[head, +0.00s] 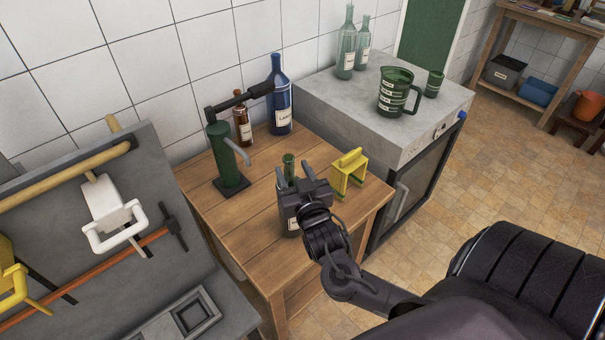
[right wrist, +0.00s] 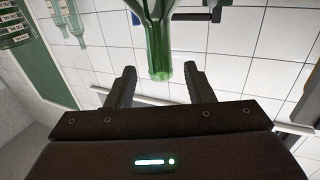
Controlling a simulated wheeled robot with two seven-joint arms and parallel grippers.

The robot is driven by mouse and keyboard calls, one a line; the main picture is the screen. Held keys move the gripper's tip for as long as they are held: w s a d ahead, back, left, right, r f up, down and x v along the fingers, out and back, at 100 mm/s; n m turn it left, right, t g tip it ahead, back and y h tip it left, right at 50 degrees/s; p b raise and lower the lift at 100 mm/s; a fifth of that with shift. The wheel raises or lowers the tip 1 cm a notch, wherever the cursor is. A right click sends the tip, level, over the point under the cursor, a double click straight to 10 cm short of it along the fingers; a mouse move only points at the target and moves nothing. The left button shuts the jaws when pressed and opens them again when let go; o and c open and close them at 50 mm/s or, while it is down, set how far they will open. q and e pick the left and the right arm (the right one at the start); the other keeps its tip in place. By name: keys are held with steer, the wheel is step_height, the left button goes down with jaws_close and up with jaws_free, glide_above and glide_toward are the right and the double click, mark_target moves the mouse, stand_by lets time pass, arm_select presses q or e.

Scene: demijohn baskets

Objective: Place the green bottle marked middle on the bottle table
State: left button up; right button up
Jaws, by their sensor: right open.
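A green bottle (head: 289,161) stands upright on the wooden table (head: 255,250). Most of its body is hidden behind my right gripper, and part of a pale label shows low down, too small to read. My right gripper (head: 296,174) is open at the bottle's neck. In the right wrist view the green neck (right wrist: 158,45) shows between the two spread fingers (right wrist: 160,72), with a gap on either side. My left gripper is not in view.
A green corking press (head: 221,155), a brown bottle (head: 243,128), a blue bottle (head: 279,95) and a yellow stand (head: 348,174) share the table. Right of it, a grey-topped cabinet (head: 345,95) holds a green jug (head: 396,92), a cup (head: 433,83) and pale bottles (head: 347,45). A tool board (head: 95,215) stands left.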

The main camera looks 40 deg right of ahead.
steer(key=b+v, duration=0.1)
steer(key=v, duration=0.7)
steer(key=shift+s+r, duration=0.1)
